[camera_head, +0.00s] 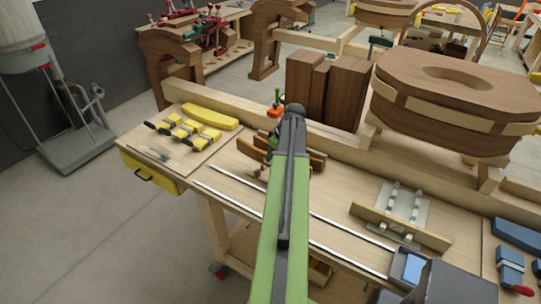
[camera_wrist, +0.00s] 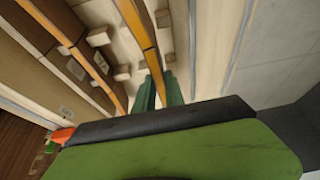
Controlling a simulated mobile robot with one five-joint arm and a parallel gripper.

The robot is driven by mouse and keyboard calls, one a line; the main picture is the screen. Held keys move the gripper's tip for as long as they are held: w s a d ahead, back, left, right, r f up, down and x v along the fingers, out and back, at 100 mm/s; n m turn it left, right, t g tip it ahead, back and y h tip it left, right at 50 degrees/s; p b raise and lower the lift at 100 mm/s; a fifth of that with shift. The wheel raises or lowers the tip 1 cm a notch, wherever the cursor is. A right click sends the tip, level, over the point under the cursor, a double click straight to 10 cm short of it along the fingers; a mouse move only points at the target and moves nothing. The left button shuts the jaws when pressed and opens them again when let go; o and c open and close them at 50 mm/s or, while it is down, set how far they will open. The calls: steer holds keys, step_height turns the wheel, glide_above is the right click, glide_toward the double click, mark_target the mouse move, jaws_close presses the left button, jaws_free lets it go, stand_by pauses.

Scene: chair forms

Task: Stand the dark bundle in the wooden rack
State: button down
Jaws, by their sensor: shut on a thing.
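In the wrist view, my gripper (camera_wrist: 160,92) has two green fingers close together on the end of a long narrow brown strip with an orange-lit edge, which I take as the dark bundle (camera_wrist: 143,38). A similar brown strip (camera_wrist: 82,55) runs beside it on the left, with pale wooden blocks (camera_wrist: 122,73) around and between them; these look like the wooden rack. I cannot tell whether the bundle touches the blocks. In the head view, my arm hides the gripper's tips and most of this spot; brown strip ends (camera_head: 318,160) show to its right.
Tall dark brown boards (camera_head: 325,90) and a large wooden form (camera_head: 450,95) stand behind the bench's back rail. Yellow clamps (camera_head: 185,125) lie at the left. A metal fixture with a wooden fence (camera_head: 400,215) sits at the right. Metal tracks (camera_head: 235,198) run along the bench front.

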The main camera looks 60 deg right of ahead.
steer(key=shift+f+b, duration=2.45)
steer(key=shift+f, duration=0.45)
steer(key=shift+f+b, duration=0.3)
steer(key=c, duration=1.3)
jaws_free()
steer(key=shift+s+r+p, duration=0.15)
steer(key=shift+r+p, duration=0.4)
steer(key=shift+p, duration=0.05)
steer(key=p+v, duration=1.5)
steer(key=v, duration=0.1)
steer(key=shift+r, duration=0.2)
